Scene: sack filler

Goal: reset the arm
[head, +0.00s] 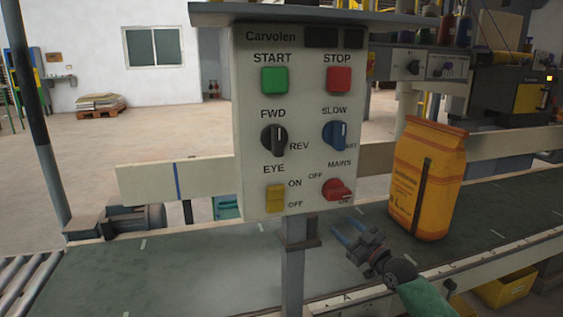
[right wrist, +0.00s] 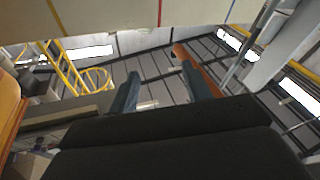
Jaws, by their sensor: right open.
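My right gripper (head: 345,226) is at the lower middle of the head view, on a green-sleeved arm from the lower right. It is open and empty, its bluish fingers pointing up and left above the conveyor belt, below the control panel (head: 288,225). In the right wrist view my right gripper (right wrist: 156,68) shows two fingers spread apart with nothing between them. An orange sack (head: 405,185) stands upright on the belt to its right, apart from it. My left gripper is not in view.
The panel has START, STOP and several switches, on a grey post (head: 293,265). The conveyor belt (head: 180,268) runs across, with a cream guide rail (head: 205,176) behind. Rollers (head: 28,275) are at the left. A yellow bin (head: 505,290) sits lower right.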

